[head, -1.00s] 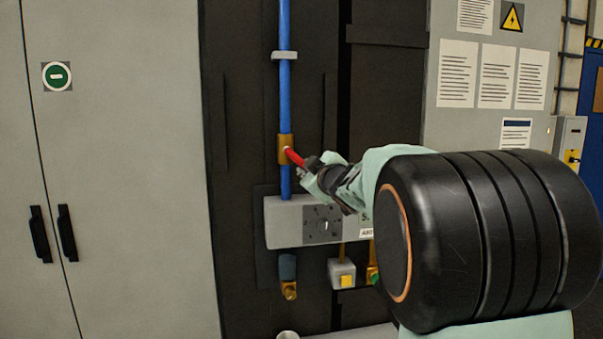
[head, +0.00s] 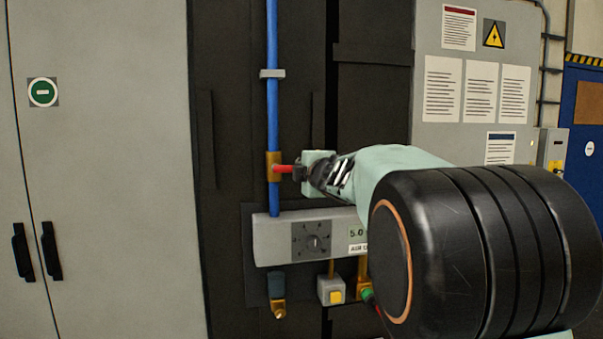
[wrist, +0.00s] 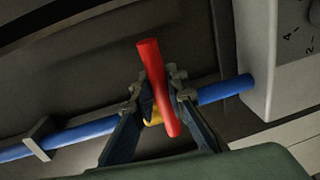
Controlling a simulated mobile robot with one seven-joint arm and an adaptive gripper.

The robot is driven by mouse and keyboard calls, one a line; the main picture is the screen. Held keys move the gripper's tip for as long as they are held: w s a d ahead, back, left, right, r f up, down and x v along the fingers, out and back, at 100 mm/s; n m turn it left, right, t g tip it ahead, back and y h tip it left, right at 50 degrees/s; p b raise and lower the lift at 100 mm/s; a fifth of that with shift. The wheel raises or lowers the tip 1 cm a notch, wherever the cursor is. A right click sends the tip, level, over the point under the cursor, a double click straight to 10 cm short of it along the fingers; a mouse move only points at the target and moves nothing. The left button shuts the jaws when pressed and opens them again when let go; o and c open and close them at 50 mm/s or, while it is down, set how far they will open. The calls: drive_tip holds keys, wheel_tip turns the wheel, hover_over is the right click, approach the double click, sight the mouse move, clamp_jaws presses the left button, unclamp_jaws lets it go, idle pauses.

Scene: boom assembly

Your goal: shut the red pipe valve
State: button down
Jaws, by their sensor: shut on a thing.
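The red valve handle (head: 285,169) sits on a brass valve body (head: 273,166) on the vertical blue pipe (head: 272,100). In the head view it points right, about level and roughly square to the pipe. My gripper (head: 302,172) is at the handle's outer end, reaching in from the right. In the wrist view my gripper (wrist: 160,88) has one finger on each side of the red handle (wrist: 149,58) and is shut on it. There the handle crosses the blue pipe (wrist: 95,130). A little brass shows behind it; most of the valve body is hidden.
A grey box with a dial (head: 275,238) is mounted just below the valve. A small box with a yellow button (head: 331,290) and brass fittings hang lower. A pipe clamp (head: 272,73) is above. A grey cabinet (head: 110,200) stands left.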

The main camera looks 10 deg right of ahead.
drive_tip(key=shift+r, duration=0.1)
idle(0.4)
drive_tip(key=c, duration=1.9)
unclamp_jaws()
drive_tip(key=s, duration=0.7)
drive_tip(key=shift+s+r, duration=0.25)
drive_tip(key=shift+r, duration=0.15)
